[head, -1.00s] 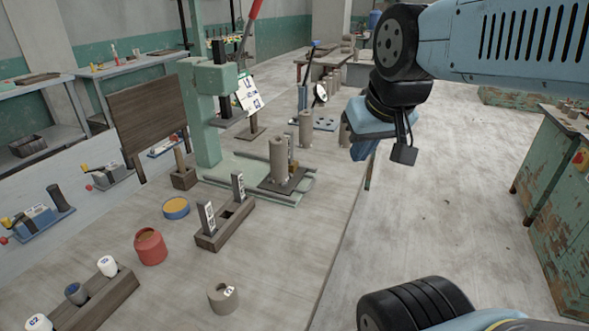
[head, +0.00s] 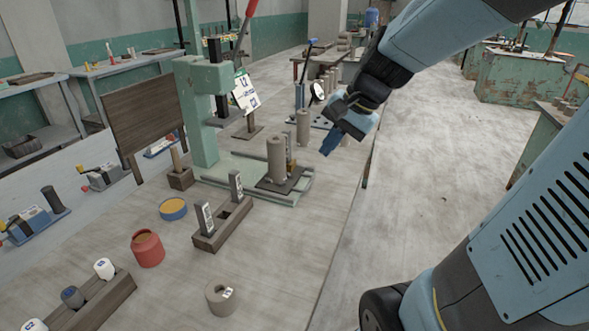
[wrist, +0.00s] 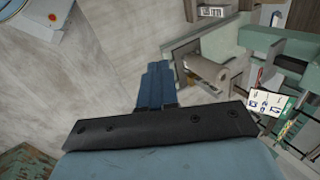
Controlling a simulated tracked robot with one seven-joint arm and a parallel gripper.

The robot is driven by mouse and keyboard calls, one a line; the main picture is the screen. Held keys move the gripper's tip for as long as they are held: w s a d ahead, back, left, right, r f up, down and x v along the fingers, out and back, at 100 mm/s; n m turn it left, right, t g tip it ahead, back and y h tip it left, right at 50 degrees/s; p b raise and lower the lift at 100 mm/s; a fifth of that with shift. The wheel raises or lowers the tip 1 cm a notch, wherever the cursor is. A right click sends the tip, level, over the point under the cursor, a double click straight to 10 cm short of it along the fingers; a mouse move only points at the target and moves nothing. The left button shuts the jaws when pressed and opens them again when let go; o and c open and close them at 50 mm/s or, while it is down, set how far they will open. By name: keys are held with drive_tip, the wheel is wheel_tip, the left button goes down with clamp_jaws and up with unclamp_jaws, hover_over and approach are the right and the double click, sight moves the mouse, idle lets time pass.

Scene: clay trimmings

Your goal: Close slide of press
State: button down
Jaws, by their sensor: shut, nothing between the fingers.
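The press (head: 207,130) is a pale green column with a head and a red lever, standing on the bench at the left middle. Its slide (head: 296,178) is a dark plate on pale rails, drawn out toward the right, with a grey clay cylinder (head: 277,160) upright on it. The press also shows at the right of the wrist view (wrist: 285,48), with the clay cylinder (wrist: 205,72) lying across the picture there. My gripper (head: 328,148) is shut and empty, to the right of the slide and apart from it. Its blue fingers also show in the wrist view (wrist: 155,84).
A wooden block with two labelled uprights (head: 222,225), a red pot (head: 147,248), a yellow-topped tin (head: 173,209) and a small clay piece (head: 220,298) stand in front of the press. Another clay cylinder (head: 303,127) stands behind the slide. The front right bench top is clear.

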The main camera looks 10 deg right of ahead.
drive_tip(key=w+d+f+m+y, duration=0.2)
drive_tip(key=w+f+m, duration=0.55)
drive_tip(key=w, duration=0.25)
drive_tip(key=m+t, duration=0.2)
drive_tip(key=m, duration=0.8)
approach(298, 181)
drive_tip(key=shift+n+y, duration=0.25)
drive_tip(key=shift+y, duration=0.15)
drive_tip(key=x, duration=0.6)
drive_tip(key=shift+w+d+f, duration=0.1)
drive_tip(key=shift+d+f, duration=0.2)
drive_tip(key=shift+d, duration=0.1)
drive_tip(key=shift+w, duration=0.1)
